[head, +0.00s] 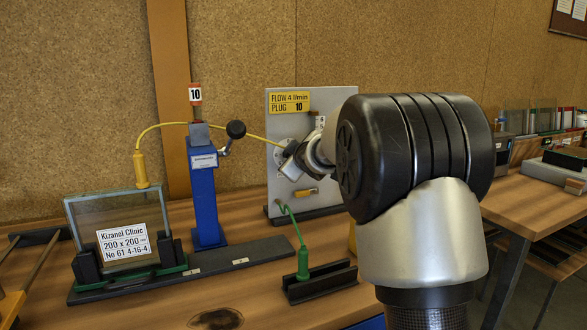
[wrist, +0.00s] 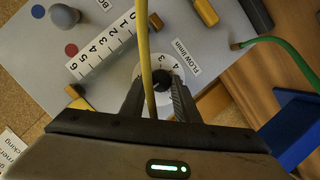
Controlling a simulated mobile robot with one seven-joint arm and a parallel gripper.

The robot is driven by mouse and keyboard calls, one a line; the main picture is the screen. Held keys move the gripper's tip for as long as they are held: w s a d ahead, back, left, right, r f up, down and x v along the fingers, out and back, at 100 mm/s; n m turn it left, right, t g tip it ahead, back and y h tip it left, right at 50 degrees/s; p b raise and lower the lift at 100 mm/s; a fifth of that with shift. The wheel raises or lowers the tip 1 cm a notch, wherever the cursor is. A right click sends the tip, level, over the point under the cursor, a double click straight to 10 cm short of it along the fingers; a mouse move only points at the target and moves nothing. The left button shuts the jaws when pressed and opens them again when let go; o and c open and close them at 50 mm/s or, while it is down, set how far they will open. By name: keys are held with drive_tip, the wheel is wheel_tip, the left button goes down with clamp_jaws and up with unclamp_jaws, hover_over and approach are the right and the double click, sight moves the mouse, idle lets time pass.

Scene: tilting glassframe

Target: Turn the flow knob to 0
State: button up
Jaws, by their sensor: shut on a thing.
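The flow knob (wrist: 161,79) is a small dark knob on a white round dial (wrist: 147,67) marked "FLOW l/min"; a 3 and a 4 show on the dial. My gripper (wrist: 158,88) is shut on the knob, one dark finger on each side. The fingers hide much of the dial, and I cannot tell where the pointer stands. In the head view my gripper (head: 291,157) is at the upright grey panel (head: 288,104), beside the white dial. A yellow label (head: 290,103) on the panel reads FLOW 4 l/min, PLUG 10.
A yellow hose (wrist: 146,50) crosses in front of the dial, between my fingers in the picture. A numbered scale (wrist: 101,46) and a grey ball knob (wrist: 65,15) are nearby. A blue post (head: 205,200), a framed glass (head: 118,235) and a green hose (head: 291,220) stand left.

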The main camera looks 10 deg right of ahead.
drive_tip(key=shift+b, duration=0.3)
drive_tip(key=o, duration=1)
drive_tip(key=shift+o, duration=0.2)
drive_tip(key=v, duration=1.7)
drive_tip(key=shift+s+a+p, duration=0.15)
drive_tip(key=shift+s+p, duration=0.05)
drive_tip(key=shift+p, duration=0.25)
